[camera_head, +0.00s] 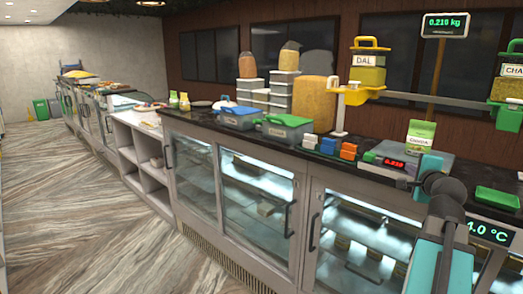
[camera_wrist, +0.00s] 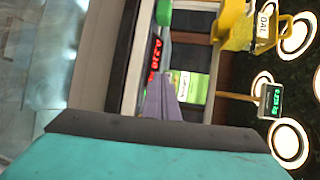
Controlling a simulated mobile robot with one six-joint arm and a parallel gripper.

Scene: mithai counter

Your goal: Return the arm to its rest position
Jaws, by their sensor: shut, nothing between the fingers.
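My arm (camera_head: 440,265), teal with dark joints, rises at the lower right of the head view in front of the counter's glass front. Its dark end, my gripper (camera_head: 404,184), points left, just in front of the counter edge below the scale. In the wrist view the grey-purple fingers of my gripper (camera_wrist: 162,100) stick up past the dark rim of the teal housing. They are together and hold nothing. Part of the gripper is hidden behind that housing.
A scale (camera_head: 437,168) with a red readout and a green-labelled pouch (camera_head: 420,135) stands close behind my arm. A green tray (camera_head: 497,199) lies to its right. Small coloured boxes (camera_head: 348,151) and lidded containers (camera_head: 284,127) stand left. A yellow DAL dispenser (camera_head: 368,68) hangs above. The left floor is clear.

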